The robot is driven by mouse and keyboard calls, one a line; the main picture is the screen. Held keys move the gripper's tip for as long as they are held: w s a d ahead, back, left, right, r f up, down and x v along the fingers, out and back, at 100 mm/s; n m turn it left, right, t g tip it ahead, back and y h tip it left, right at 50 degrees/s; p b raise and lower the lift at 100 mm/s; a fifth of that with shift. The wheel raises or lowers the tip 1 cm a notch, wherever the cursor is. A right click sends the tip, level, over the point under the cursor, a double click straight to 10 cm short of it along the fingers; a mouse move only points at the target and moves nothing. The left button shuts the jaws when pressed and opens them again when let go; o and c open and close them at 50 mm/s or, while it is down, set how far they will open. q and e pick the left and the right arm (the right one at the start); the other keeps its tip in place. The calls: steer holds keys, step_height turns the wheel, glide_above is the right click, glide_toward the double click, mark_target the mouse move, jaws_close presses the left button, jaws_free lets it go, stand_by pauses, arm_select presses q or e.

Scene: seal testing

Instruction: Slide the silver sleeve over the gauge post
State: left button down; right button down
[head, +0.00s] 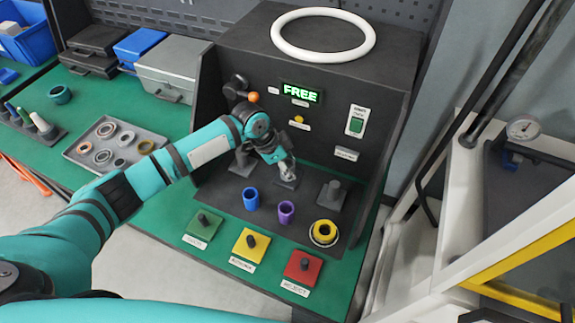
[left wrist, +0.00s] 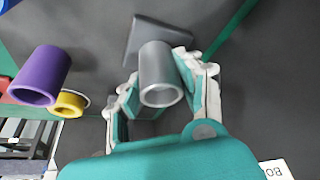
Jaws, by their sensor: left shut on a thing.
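My left gripper (head: 285,168) is shut on the silver sleeve (left wrist: 158,72), which stands between its fingers in the left wrist view. In the head view the sleeve is mostly hidden by the fingers. A flat dark grey plate (left wrist: 150,33) shows just beyond the sleeve, and in the head view a dark base (head: 286,184) lies below the gripper. Whether a post is inside the sleeve cannot be told. My right gripper is not in view.
A blue sleeve (head: 251,199), a purple sleeve (head: 286,212) and a yellow ring (head: 325,232) stand in front. Green (head: 203,226), yellow (head: 250,246) and red (head: 303,267) pads with knobs line the front. A dark panel (head: 330,120) reading FREE rises behind.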

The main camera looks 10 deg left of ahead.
arm_select(q)
steer(key=shift+f, duration=0.1)
stand_by(0.5)
steer(key=c, duration=0.7)
jaws_free()
steer(key=shift+c, duration=0.2)
step_height(320, 180, up, 9)
steer(key=p, duration=0.9)
